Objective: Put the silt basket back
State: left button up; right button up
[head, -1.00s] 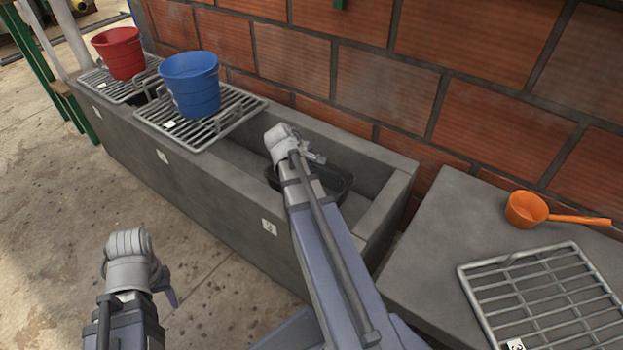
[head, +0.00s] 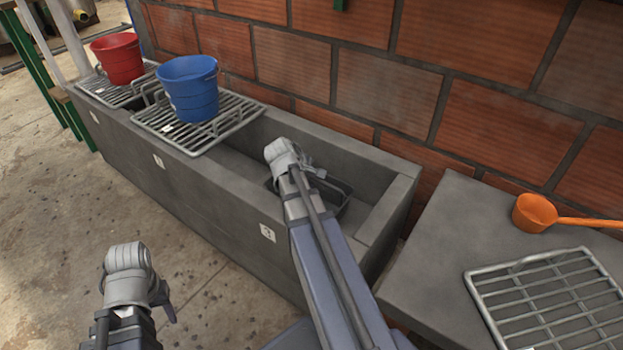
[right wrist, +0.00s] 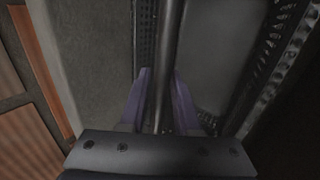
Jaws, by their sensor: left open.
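The dark silt basket (head: 343,188) sits inside the open right end of the grey trough, partly hidden by my right arm. In the right wrist view, its perforated wall (right wrist: 272,65) is at the right, and a dark bar, seemingly its handle, runs between the purple fingers of my right gripper (right wrist: 163,75). The fingers are close on both sides of the bar; whether they grip it is unclear. In the head view the right fingers are mostly hidden behind the wrist. My left gripper (head: 167,306) is open and empty, over the floor in front of the trough.
A blue bucket (head: 190,92) stands on a grate (head: 165,125) over the trough; a red bucket (head: 118,60) stands on another farther left. A loose grate (head: 545,290) and an orange scoop (head: 533,212) lie on the slab (head: 440,245) at right. A brick wall (head: 390,80) runs behind.

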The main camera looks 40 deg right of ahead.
jog(key=shift+o, duration=1)
jog(key=shift+r, duration=0.15)
jog(key=p+v, duration=1)
jog(key=v, duration=0.2)
jog(key=shift+a, duration=0.1)
